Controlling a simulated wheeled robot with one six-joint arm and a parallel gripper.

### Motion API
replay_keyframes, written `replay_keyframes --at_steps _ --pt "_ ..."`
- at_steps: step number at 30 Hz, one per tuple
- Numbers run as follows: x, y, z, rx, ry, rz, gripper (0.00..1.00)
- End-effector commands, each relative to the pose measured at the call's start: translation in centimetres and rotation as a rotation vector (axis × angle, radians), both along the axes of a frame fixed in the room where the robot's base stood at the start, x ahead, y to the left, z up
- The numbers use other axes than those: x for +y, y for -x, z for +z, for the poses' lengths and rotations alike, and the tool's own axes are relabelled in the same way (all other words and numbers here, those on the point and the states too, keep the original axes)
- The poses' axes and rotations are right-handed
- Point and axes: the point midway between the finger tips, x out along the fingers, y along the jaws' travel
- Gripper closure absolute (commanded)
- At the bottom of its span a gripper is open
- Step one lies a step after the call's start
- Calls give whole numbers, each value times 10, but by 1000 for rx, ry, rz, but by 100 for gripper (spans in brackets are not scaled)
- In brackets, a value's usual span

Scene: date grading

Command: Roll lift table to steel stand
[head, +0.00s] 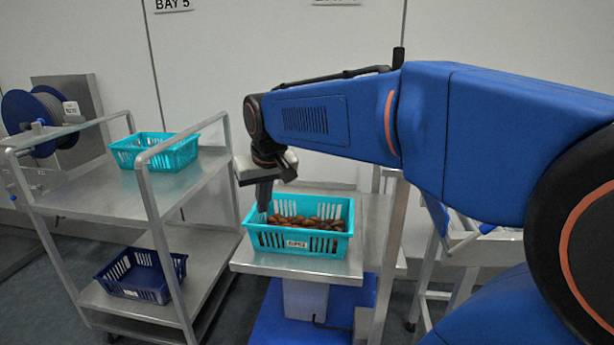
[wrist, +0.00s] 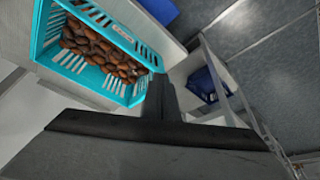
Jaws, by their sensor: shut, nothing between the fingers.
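A steel-topped table (head: 345,271) on a pale column looks like the lift table. It carries a teal slotted crate (head: 296,253) of brown dates (head: 310,223), with a label on its front. The crate also shows in the wrist view (wrist: 45,40). My gripper (head: 263,208) is shut and empty. It points down at the crate's left end, its tips close to the rim; I cannot tell whether they touch. In the wrist view my gripper (wrist: 160,80) shows beside the crate's corner. A steel surface (head: 374,215) adjoins the table behind right; whether it is the steel stand is unclear.
A two-shelf steel trolley (head: 95,197) stands at left, with an empty teal crate (head: 175,158) on top and a dark blue crate (head: 135,283) below. A hose reel (head: 28,120) is at far left. Another steel frame (head: 458,243) stands at right, partly behind my arm.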

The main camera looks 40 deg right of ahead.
Motion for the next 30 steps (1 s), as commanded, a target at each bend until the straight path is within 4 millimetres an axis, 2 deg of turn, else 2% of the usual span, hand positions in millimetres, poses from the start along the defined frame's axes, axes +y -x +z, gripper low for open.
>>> replay_keyframes --at_steps 1,8,16,23,30 --pt "-11 -19 5 5 -2 -25 100" --pt "-67 -97 23 14 -6 -132 100" --pt "-147 -182 25 24 -10 -257 100" --pt "-227 -245 9 33 -15 -365 100" --pt "-319 -298 -22 40 -20 -477 100"
